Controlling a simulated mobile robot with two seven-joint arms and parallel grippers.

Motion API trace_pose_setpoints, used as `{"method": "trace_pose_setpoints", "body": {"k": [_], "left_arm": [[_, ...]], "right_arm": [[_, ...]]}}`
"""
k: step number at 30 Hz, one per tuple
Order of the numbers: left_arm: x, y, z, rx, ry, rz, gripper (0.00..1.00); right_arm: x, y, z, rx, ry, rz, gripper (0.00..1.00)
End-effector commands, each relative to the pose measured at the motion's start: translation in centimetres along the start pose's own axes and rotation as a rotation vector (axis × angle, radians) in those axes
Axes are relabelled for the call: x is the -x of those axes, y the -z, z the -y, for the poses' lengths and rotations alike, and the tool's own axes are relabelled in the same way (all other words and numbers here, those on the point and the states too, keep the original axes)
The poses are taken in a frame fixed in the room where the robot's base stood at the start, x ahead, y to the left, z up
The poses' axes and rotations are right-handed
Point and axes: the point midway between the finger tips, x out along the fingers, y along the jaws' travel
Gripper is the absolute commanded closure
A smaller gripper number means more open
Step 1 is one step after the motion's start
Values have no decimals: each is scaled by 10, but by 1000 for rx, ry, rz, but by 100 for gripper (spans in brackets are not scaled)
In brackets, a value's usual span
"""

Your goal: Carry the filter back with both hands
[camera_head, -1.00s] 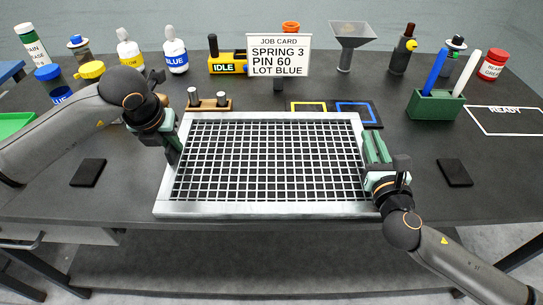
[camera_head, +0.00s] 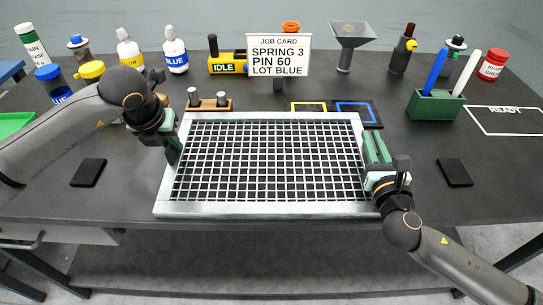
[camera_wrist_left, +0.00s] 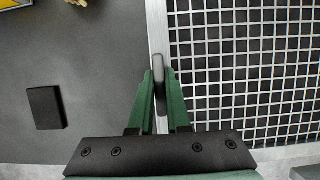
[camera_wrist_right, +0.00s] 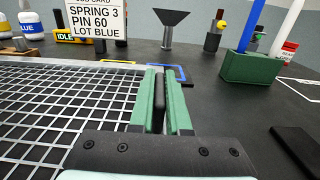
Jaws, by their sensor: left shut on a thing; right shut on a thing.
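The filter is a wide white-framed panel with a metal grid (camera_head: 265,209). It lies at the middle of the dark table, its front rim close to the table's front edge; I cannot tell whether it touches the tabletop. My left gripper (camera_head: 175,150) is shut on the dark handle at the filter's left side; the handle shows between the green fingers in the left wrist view (camera_wrist_left: 160,88). My right gripper (camera_head: 376,152) is shut on the handle at the right side, seen between the fingers in the right wrist view (camera_wrist_right: 158,88). The fingers hide part of both handles.
Behind the filter stand a wooden block with metal pins (camera_head: 209,106), a job card (camera_head: 279,55), yellow and blue outlined squares (camera_head: 355,108) and a funnel (camera_head: 351,38). A green holder (camera_head: 434,106) stands back right. Black pads (camera_head: 88,172) (camera_head: 455,172) lie either side.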

Motion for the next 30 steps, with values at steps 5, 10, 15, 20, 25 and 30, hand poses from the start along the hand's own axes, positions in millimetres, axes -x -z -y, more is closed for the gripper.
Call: {"method": "trace_pose_setpoints", "body": {"k": [5, 10, 15, 20, 25, 30], "left_arm": [[3, -2, -1, 3, -2, 5, 100], [10, -6, -1, 3, -2, 5, 100], [23, -11, -1, 3, -2, 5, 100], [37, -16, -1, 3, -2, 5, 100], [46, -21, -1, 4, -2, 5, 100], [48, -21, -2, 3, -3, 5, 100]], "right_arm": [[0, -3, 1, 1, 2, 3, 100], [0, -11, 1, 1, 2, 3, 100], [0, -25, 1, 1, 2, 3, 100], [0, -40, 1, 1, 2, 3, 100], [0, -50, 1, 1, 3, 3, 100], [0, -52, 1, 1, 3, 3, 100]]}}
